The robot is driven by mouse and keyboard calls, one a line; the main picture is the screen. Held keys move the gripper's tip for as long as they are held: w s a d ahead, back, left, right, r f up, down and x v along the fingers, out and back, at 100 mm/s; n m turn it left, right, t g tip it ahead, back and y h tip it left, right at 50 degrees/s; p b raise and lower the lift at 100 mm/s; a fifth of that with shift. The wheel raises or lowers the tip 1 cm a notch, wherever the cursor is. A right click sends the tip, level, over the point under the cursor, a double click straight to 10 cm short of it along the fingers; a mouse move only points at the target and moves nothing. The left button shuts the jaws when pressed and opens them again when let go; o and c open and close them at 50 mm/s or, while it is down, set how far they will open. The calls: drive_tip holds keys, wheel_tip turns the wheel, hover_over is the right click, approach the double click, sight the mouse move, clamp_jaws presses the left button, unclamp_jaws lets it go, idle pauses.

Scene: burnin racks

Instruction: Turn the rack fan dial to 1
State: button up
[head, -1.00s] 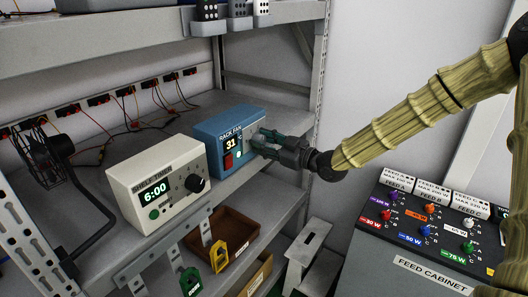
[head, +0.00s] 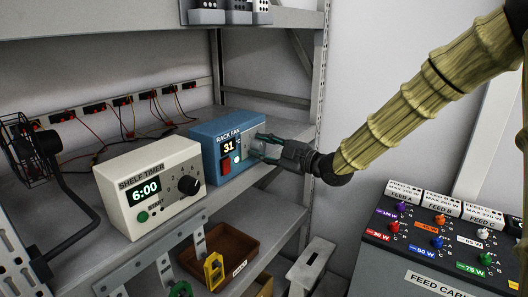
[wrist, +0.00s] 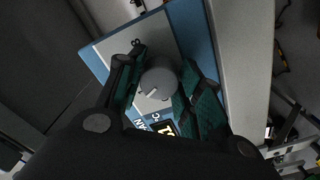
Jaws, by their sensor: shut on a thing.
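The blue rack fan box (head: 206,131) stands on the shelf. Its display (head: 228,147) reads 31, with a red switch (head: 226,166) below it. In the wrist view the grey round dial (wrist: 158,80) sits on a pale panel (wrist: 118,45) of the blue box, with a light pointer mark on its face. My gripper (head: 258,148) is at the right part of the box front. In the wrist view its two green-padded fingers (wrist: 157,88) are on either side of the dial and shut on it. The dial's scale numbers cannot be read.
The cream shelf timer (head: 150,215), showing 6:00, stands just left of the fan box. A rack post (head: 318,70) rises behind my gripper. The feed cabinet (head: 400,262) with several coloured knobs is at the lower right.

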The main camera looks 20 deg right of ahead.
drive_tip(key=shift+w+r, duration=0.1)
drive_tip(key=o, duration=1)
drive_tip(key=shift+o, duration=0.2)
drive_tip(key=shift+d, duration=0.1)
drive_tip(key=v, duration=1.2)
